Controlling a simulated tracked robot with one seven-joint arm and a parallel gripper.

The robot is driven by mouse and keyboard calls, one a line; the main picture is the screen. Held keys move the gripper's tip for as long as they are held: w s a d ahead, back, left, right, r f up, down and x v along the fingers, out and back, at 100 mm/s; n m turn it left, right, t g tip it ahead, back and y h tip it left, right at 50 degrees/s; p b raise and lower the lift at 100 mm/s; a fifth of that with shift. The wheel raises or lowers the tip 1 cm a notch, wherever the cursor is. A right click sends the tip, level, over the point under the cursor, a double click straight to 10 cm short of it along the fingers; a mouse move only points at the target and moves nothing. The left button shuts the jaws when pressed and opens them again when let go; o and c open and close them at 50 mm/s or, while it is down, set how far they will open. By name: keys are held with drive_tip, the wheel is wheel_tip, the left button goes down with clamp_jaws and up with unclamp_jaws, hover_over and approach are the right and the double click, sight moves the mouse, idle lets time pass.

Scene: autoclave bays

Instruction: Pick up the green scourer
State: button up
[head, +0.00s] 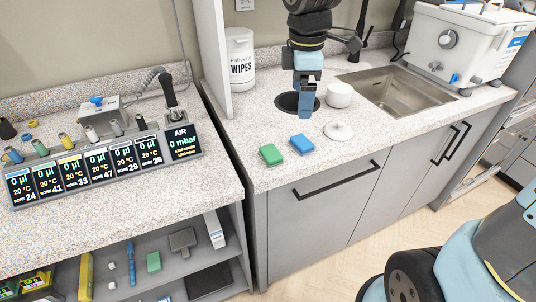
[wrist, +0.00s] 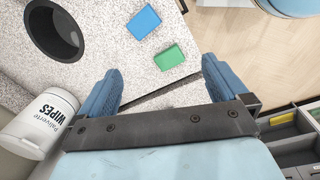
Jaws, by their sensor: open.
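The green scourer (head: 271,155) is a small flat block lying on the speckled counter near its front edge. A similar blue block (head: 302,144) lies just right of it. In the wrist view the green scourer (wrist: 169,57) appears between and beyond my fingertips, with the blue block (wrist: 143,21) beyond it. My gripper (head: 306,110) hangs over the counter, in front of the round dark hole as the head view sees it. Its blue fingers (wrist: 162,66) are spread apart with nothing between them. The scourer is clear of the fingers.
A wipes tub (head: 240,62) stands behind, left of the gripper. A white round pot (head: 339,95), a white lid (head: 338,131) and a sink (head: 398,92) are to the right. Another green block (head: 154,262) lies on the lower left shelf. A display bench (head: 110,161) stands left.

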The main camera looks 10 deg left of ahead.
sight(271, 152)
drive_tip(key=a+f+n+g, duration=0.1)
drive_tip(key=a+f+n, duration=0.2)
drive_tip(key=a+n, duration=0.3)
drive_tip(key=shift+m, duration=0.7)
drive_tip(key=f, duration=1.3)
drive_tip(key=shift+s+a+f, duration=0.2)
drive_tip(key=shift+a+f, duration=0.1)
drive_tip(key=shift+a, duration=0.05)
drive_tip(key=shift+c, duration=0.2)
drive_tip(key=c, duration=1)
